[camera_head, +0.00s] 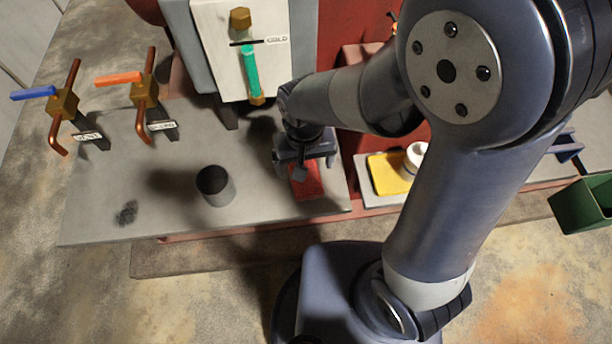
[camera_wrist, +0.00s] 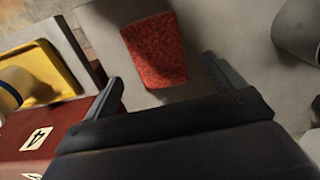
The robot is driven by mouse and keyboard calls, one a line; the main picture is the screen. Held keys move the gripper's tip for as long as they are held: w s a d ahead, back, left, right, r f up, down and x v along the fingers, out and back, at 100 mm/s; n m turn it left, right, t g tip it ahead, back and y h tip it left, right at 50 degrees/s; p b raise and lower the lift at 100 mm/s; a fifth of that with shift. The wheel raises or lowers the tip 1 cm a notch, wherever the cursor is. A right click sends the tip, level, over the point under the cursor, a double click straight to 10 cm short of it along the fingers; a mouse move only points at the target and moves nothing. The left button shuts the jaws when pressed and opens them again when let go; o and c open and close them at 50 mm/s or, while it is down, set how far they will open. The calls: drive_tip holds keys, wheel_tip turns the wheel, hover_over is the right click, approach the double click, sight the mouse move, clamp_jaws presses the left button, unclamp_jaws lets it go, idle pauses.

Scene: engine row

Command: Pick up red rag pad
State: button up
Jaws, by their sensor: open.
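The red rag pad (camera_head: 306,183) lies flat on the grey bench plate, partly hidden by my gripper in the head view. In the wrist view the red rag pad (camera_wrist: 155,50) shows whole or nearly so, ahead of the jaws, with a shadow on its lower right part. My gripper (camera_head: 300,170) is over the pad's far end in the head view. Its two fingers (camera_wrist: 165,85) are spread wide in the wrist view, with nothing between them. I cannot tell the height of the fingers above the pad.
A dark-topped grey cylinder (camera_head: 216,187) stands left of the pad. A yellow pad (camera_head: 388,174) with a white cup-like object (camera_head: 415,156) lies right. Valves with blue (camera_head: 33,93) and orange (camera_head: 119,78) handles stand left. A gauge panel (camera_head: 245,50) rises behind. A green bin (camera_head: 583,205) is far right.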

drive_tip(key=shift+s+d+f, duration=0.1)
drive_tip(key=shift+f, duration=1.1)
drive_tip(key=shift+s+f, duration=0.1)
drive_tip(key=shift+f, duration=1.05)
drive_tip(key=c, duration=1.1)
